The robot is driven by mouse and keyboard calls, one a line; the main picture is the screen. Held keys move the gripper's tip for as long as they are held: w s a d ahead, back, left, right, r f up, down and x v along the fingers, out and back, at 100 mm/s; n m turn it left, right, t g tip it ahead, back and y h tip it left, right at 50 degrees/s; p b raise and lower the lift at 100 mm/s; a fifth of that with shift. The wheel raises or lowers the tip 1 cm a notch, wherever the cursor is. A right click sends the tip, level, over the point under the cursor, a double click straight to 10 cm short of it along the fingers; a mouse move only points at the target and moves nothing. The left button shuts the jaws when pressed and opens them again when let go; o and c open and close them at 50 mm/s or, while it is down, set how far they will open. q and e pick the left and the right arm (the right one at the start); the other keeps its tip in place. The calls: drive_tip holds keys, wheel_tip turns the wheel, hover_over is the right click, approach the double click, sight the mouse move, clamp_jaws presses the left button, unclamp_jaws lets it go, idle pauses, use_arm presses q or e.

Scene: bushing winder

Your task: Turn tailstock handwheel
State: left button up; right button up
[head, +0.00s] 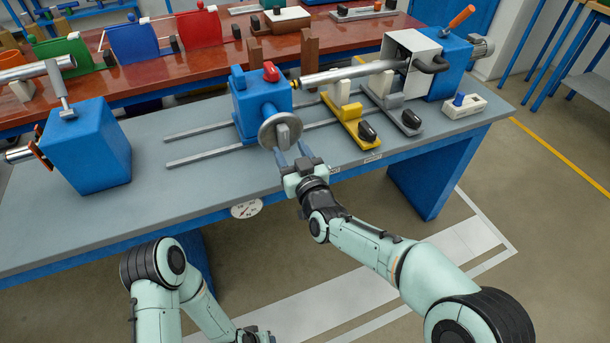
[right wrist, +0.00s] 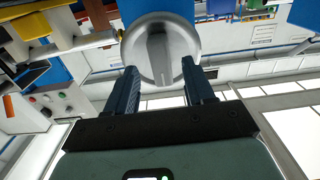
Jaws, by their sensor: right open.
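The tailstock (head: 255,95) is a blue block on two grey rails of the bench, with a red knob on top. Its handwheel (head: 268,134) is a round grey disc with a raised grip bar on its near face. My right gripper (head: 291,150) is open at the handwheel. In the right wrist view the handwheel (right wrist: 185,45) is straight ahead and its bar reaches toward the space between the two fingers (right wrist: 163,75). I cannot tell whether the fingers touch the bar. My left gripper (head: 252,335) is low at the bottom edge, mostly cut off, away from the bench.
A steel shaft (head: 340,74) runs from the tailstock to a white and blue headstock (head: 415,60). Yellow (head: 345,115) and grey (head: 392,105) slides with black knobs stand right of the handwheel. A blue block (head: 88,150) stands at left. The bench front (head: 200,200) is clear.

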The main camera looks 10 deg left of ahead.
use_arm(q)
drive_tip(key=shift+s+d+r+p, duration=0.3)
drive_tip(key=shift+s+r, duration=0.05)
drive_tip(key=shift+s, duration=0.2)
use_arm(e)
drive_tip(key=v, duration=1)
drive_tip(key=shift+s+d, duration=0.1)
drive_tip(key=shift+d, duration=0.05)
